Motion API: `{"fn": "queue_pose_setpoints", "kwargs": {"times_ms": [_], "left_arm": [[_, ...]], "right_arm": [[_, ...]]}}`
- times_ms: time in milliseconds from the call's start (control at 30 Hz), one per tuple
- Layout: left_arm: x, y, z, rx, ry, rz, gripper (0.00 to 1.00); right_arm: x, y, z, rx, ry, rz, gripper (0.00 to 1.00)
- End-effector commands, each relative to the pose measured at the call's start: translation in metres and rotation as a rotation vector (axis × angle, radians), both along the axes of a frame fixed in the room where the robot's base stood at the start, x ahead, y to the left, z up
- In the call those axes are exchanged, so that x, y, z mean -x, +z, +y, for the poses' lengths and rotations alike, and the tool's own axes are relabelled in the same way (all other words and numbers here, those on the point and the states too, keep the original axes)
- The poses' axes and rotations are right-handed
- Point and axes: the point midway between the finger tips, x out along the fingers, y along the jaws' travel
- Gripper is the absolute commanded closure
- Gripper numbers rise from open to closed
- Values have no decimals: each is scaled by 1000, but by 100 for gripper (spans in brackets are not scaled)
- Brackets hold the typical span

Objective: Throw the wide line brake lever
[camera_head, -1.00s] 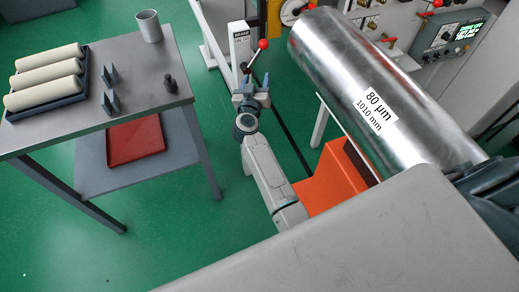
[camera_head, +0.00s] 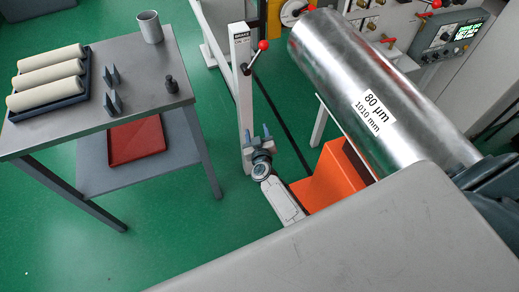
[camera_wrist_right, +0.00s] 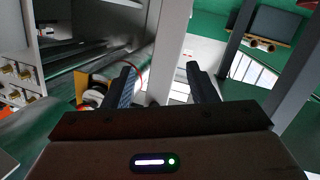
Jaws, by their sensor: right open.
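The brake lever (camera_head: 256,58) is a thin rod with a red ball on its end. It sits on a pale upright post (camera_head: 241,90) with a BRAKE label near the top, and leans up to the right. My right gripper (camera_head: 257,133) is open and empty, in front of the post's lower part, well below the lever. In the right wrist view its two dark fingers (camera_wrist_right: 162,80) are spread, with a pale upright between them in the picture. I cannot make out the lever there. My left gripper is not in view.
A large shiny foil roll (camera_head: 350,75), labelled 80 µm 1010 mm, lies right of the post above an orange block (camera_head: 335,180). A control screen (camera_head: 455,35) is at the upper right. A grey table (camera_head: 140,65) with cream rolls (camera_head: 45,77) stands left. Green floor lies between.

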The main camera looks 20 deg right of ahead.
Motion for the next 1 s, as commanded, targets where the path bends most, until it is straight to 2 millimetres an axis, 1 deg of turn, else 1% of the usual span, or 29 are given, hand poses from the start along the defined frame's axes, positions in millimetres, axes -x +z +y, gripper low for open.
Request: {"fn": "queue_pose_setpoints", "kwargs": {"times_ms": [33,200,400,600,1000], "left_arm": [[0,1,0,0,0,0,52],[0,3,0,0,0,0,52],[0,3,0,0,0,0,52],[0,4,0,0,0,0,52],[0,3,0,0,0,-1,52]], "right_arm": [[5,-9,1,-3,12,17,48],[21,-36,3,-19,47,64,48],[32,-55,6,-33,72,100,48],[36,-61,6,-38,79,111,48],[36,-61,6,-38,79,110,48]]}}
